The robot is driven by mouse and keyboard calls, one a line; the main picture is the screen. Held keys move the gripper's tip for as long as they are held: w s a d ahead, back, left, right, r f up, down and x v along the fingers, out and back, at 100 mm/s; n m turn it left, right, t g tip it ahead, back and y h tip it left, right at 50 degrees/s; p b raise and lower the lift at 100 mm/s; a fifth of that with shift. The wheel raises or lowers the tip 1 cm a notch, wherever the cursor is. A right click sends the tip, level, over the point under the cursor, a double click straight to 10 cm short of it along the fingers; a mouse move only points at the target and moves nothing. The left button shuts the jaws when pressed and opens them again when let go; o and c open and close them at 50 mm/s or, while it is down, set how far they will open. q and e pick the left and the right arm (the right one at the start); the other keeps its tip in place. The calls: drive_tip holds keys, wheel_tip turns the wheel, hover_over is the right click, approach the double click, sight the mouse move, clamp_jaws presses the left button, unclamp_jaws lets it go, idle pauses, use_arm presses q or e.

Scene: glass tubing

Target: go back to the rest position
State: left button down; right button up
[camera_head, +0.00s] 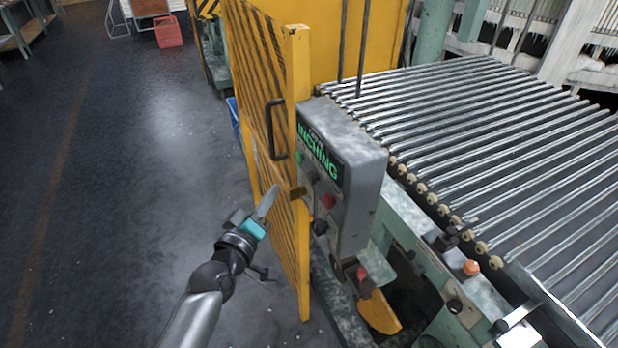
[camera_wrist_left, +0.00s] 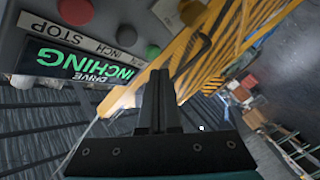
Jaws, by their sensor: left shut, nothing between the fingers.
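My left gripper (camera_head: 267,203) is shut and empty in the head view, in front of the yellow mesh gate (camera_head: 270,110). It is left of the grey control box (camera_head: 362,165) marked INCHING and apart from it, as far as I can tell. In the left wrist view the closed fingers (camera_wrist_left: 160,90) point up the picture between the control box (camera_wrist_left: 40,20) and the yellow gate (camera_wrist_left: 215,40). My right gripper is not in view.
A roller conveyor (camera_head: 490,140) fills the right side. The box carries buttons, including a red one (camera_head: 328,201). An orange knob (camera_head: 471,267) sits on the conveyor frame. A red crate (camera_head: 168,32) stands far back. The dark floor (camera_head: 120,180) at left is clear.

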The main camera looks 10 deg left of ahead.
use_arm(q)
drive_tip(key=shift+f, duration=0.1)
idle(0.5)
drive_tip(key=s+f+m+g+b, duration=0.25)
drive_tip(key=s+f+b, duration=0.2)
drive_tip(key=f, duration=0.85)
drive_tip(key=s+f+m+g+y+b, duration=0.1)
drive_tip(key=s+f+g+b, duration=0.35)
drive_tip(key=f, duration=0.95)
drive_tip(key=s+f+m+g+b, duration=0.15)
drive_tip(key=s+f, duration=0.45)
drive_tip(key=f, duration=0.7)
drive_tip(key=s+a+f+m+g+y+b, duration=0.1)
drive_tip(key=s+f+m+g+b, duration=0.1)
drive_tip(key=s+f, duration=0.9)
drive_tip(key=s+a+f+m+g+y+b, duration=0.1)
drive_tip(key=s+f+g+b, duration=0.4)
drive_tip(key=s+f, duration=0.6)
drive_tip(key=s+a+m+b, duration=0.1)
drive_tip(key=s+m, duration=0.1)
drive_tip(key=s, duration=0.5)
drive_tip(key=shift+s+a+f+b, duration=0.15)
drive_tip(key=shift+s+f+b, duration=0.15)
drive_tip(key=shift+s+f, duration=0.1)
drive_tip(key=shift+g, duration=0.25)
drive_tip(key=shift+w, duration=0.2)
